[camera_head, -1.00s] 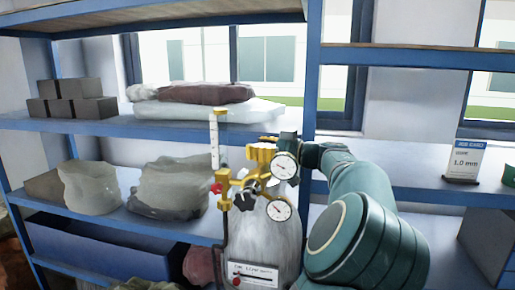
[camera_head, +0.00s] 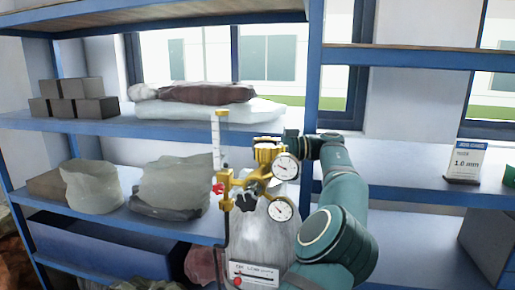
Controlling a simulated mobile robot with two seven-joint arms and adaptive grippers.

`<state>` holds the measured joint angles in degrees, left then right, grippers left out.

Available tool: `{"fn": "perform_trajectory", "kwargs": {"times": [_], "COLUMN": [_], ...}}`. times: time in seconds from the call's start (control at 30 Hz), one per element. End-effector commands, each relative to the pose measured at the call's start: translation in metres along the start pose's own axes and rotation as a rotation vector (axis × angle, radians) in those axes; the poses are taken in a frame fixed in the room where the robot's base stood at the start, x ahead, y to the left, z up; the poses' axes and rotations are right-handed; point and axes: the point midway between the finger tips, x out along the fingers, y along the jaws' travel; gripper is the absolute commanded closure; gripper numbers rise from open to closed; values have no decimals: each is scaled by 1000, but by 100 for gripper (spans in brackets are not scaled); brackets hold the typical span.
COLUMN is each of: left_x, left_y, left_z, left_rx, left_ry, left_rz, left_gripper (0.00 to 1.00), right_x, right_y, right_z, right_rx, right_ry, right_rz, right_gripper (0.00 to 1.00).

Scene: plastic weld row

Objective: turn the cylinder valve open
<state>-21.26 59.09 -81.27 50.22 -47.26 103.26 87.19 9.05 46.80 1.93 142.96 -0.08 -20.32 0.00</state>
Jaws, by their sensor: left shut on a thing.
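A pale gas cylinder (camera_head: 262,235) stands in front of the shelves, with a label plate (camera_head: 254,273) low on it. A brass regulator (camera_head: 238,184) with an upper gauge (camera_head: 286,167), a lower gauge (camera_head: 280,209) and a dark knob (camera_head: 247,200) sits at its top. A ribbed yellow piece, seemingly the cylinder valve (camera_head: 268,155), shows above the regulator. My left gripper (camera_head: 275,140) reaches it from the right and is shut on it. The fingertips are small and partly hidden, so the exact grip is unclear. My right gripper is out of view.
Blue shelves surround the cylinder, with grey blocks (camera_head: 85,103), sacks (camera_head: 215,105) and clear bags (camera_head: 175,183) at left. A white sign (camera_head: 466,160) stands on the right shelf. A flow tube (camera_head: 216,140) rises left of the regulator. The middle right shelf is mostly clear.

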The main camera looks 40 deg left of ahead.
Motion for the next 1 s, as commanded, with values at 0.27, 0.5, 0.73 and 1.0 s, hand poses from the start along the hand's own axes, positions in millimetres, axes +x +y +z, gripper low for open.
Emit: {"fn": "perform_trajectory", "kwargs": {"times": [0.27, 0.5, 0.73, 1.0], "left_x": [-1, -2, -2, -1], "left_y": [-1, -2, -2, -2], "left_z": [1, 0, 0, 0], "left_rx": [0, 1, 0, 0], "left_ry": [2, 2, 2, 2], "left_rz": [-108, -143, -146, -146], "left_gripper": [85, 85, 84, 9], "right_x": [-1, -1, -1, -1], "right_y": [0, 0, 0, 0], "right_z": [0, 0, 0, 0], "right_rx": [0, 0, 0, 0], "right_ry": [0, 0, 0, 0], "right_rz": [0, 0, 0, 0], "right_gripper": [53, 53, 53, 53]}}
